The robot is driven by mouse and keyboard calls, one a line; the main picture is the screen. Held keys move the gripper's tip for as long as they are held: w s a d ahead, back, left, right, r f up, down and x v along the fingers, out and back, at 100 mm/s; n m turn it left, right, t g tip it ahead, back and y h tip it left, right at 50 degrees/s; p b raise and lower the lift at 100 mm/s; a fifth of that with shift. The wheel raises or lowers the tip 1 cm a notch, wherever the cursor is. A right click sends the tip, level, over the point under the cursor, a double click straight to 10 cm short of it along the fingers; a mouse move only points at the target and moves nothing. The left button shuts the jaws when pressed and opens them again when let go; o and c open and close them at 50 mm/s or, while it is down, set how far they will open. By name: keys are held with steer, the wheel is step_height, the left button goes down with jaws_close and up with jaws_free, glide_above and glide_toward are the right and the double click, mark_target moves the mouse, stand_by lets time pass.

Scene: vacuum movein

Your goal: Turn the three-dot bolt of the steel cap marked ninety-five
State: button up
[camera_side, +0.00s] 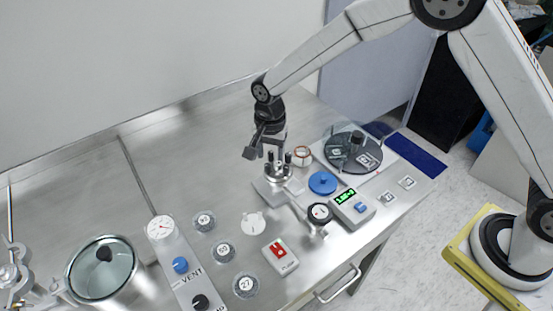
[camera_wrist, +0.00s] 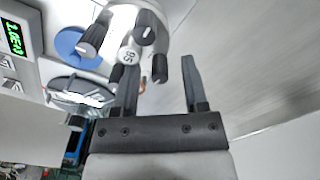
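The steel cap (camera_wrist: 127,13) is at the top of the wrist view, with a white label reading 95, seen turned around. Several dark knob-headed bolts stand on it, among them a left one (camera_wrist: 95,33), an upper one (camera_wrist: 147,27) and a right one (camera_wrist: 160,69). I cannot read their dots. In the side view the cap (camera_side: 278,172) stands upright on a steel fitting. My gripper (camera_wrist: 160,66) is open, its fingers apart; in the wrist view the right bolt shows between them. In the side view my gripper (camera_side: 266,146) hangs just above the bolts. I cannot tell whether it touches any.
A blue disc (camera_side: 322,183), a black gauge (camera_side: 319,212) and a green-display box (camera_side: 352,206) stand close right of the cap. A glass-covered round plate (camera_side: 352,151) is behind them. A red switch box (camera_side: 281,257) and numbered round pieces (camera_side: 245,285) lie in front. The bench left of my gripper is clear.

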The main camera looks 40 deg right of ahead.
mark_target(270, 152)
steer(key=shift+r, duration=0.1)
steer(key=shift+r, duration=3.85)
steer(key=shift+c, duration=1.4)
steer(key=n, duration=0.9)
steer(key=shift+n, duration=0.3)
steer(key=n, duration=0.8)
